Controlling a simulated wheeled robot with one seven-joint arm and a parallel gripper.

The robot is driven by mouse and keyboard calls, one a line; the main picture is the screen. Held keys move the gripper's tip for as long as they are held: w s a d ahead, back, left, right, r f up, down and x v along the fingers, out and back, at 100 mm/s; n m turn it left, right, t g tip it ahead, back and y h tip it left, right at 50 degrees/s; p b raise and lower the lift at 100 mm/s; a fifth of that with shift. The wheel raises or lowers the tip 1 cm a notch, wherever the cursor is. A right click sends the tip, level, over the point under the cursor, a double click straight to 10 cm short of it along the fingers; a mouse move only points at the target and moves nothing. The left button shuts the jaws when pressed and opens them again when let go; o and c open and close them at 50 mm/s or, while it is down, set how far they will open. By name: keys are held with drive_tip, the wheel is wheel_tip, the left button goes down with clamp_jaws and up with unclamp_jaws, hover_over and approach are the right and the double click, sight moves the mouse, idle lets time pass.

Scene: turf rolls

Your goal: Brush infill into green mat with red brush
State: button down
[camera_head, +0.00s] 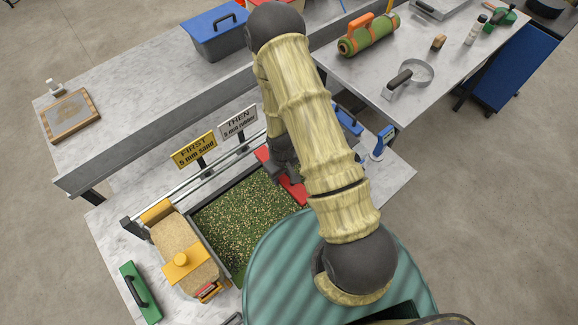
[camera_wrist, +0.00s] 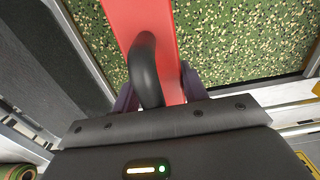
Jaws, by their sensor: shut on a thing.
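The green mat (camera_head: 240,222) lies in a shallow tray on the grey bench, with light and dark granules scattered over its green surface. In the wrist view, the mat (camera_wrist: 235,45) shows on both sides of the brush. The red brush (camera_head: 294,188) lies across the right part of the mat, partly hidden by my arm. In the wrist view, the red brush (camera_wrist: 172,40) has a black looped handle (camera_wrist: 147,70). My gripper (camera_head: 283,165) is shut on that handle, with its fingers (camera_wrist: 158,88) on either side. The brush's bristles are hidden.
A yellow-lidded sand hopper (camera_head: 185,258) stands at the tray's left. A green handled tool (camera_head: 139,292) lies farther left. Two signs, FIRST 5 mm sand (camera_head: 194,150) and THEN 5 mm rubber (camera_head: 238,123), stand behind the tray. A blue handled tool (camera_head: 381,142) is at right.

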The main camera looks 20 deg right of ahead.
drive_tip(key=shift+s+a+r, duration=0.15)
drive_tip(key=shift+s+a, duration=0.2)
drive_tip(key=shift+a, duration=0.15)
drive_tip(key=shift+f, duration=0.2)
drive_tip(key=shift+f+b, duration=2.35)
drive_tip(key=shift+f, duration=1)
drive_tip(key=shift+s+a+b, duration=0.15)
drive_tip(key=shift+s+a, duration=1.4)
drive_tip(key=shift+a, duration=2.1)
drive_tip(key=shift+s+a+b, duration=0.15)
drive_tip(key=shift+s+a, duration=1.45)
drive_tip(key=shift+a, duration=2.1)
drive_tip(key=shift+s+a+b, duration=0.15)
drive_tip(key=shift+s+a, duration=1.4)
drive_tip(key=shift+a, duration=2.1)
drive_tip(key=shift+w+f+b, duration=0.1)
drive_tip(key=shift+f+b, duration=0.3)
drive_tip(key=shift+f, duration=0.05)
